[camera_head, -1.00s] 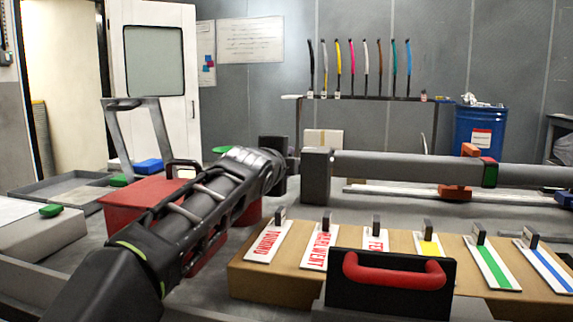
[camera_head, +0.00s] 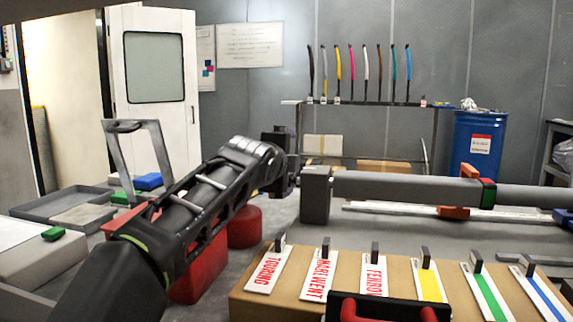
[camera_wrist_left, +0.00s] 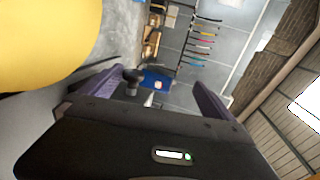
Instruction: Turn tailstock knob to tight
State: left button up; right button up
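The long grey tube (camera_head: 410,188) lies across the view, its left end at a dark grey upright block (camera_head: 315,196). I cannot make out a knob or its tight mark in the head view. My left gripper (camera_head: 290,164) is just left of that block; I cannot tell whether it touches anything. In the left wrist view its two purple-grey fingers (camera_wrist_left: 160,76) stand wide apart, with nothing clearly held between them. A small dark rounded part (camera_wrist_left: 132,79) shows beside the left finger; I cannot tell what it is.
A cardboard-coloured stand with labelled strips (camera_head: 320,275) is in front of the tube. Red containers (camera_head: 200,265) are beneath my left arm. A blue barrel (camera_head: 478,143) stands behind. A large yellow surface (camera_wrist_left: 45,40) is close to the wrist camera.

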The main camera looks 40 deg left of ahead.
pick_arm(q)
notch_tip(320, 180, up, 7)
jog(key=t, duration=0.1)
jog(key=shift+s+d+f+p, duration=0.15)
jog(key=shift+s+p, duration=0.2)
jog(key=shift+p, duration=0.05)
jog(key=shift+g, duration=0.6)
jog(key=f, duration=0.5)
jog(key=shift+w+d+f, duration=0.1)
jog(key=shift+w+d, duration=0.05)
jog(key=shift+w, duration=0.15)
jog(key=shift+s+d, duration=0.1)
jog(key=shift+s, duration=0.05)
jog(key=shift+c, duration=1)
jog(key=shift+s+d+r, duration=0.3)
jog(key=shift+s+r, duration=0.15)
jog(key=shift+s, duration=0.15)
jog(key=shift+s+d+r, duration=0.1)
jog(key=shift+s+d, duration=0.1)
jog(key=shift+s, duration=0.05)
jog(key=shift+c, duration=1.1)
jog(key=v, duration=0.6)
jog(key=shift+s+r, duration=0.2)
jog(key=shift+a, duration=0.1)
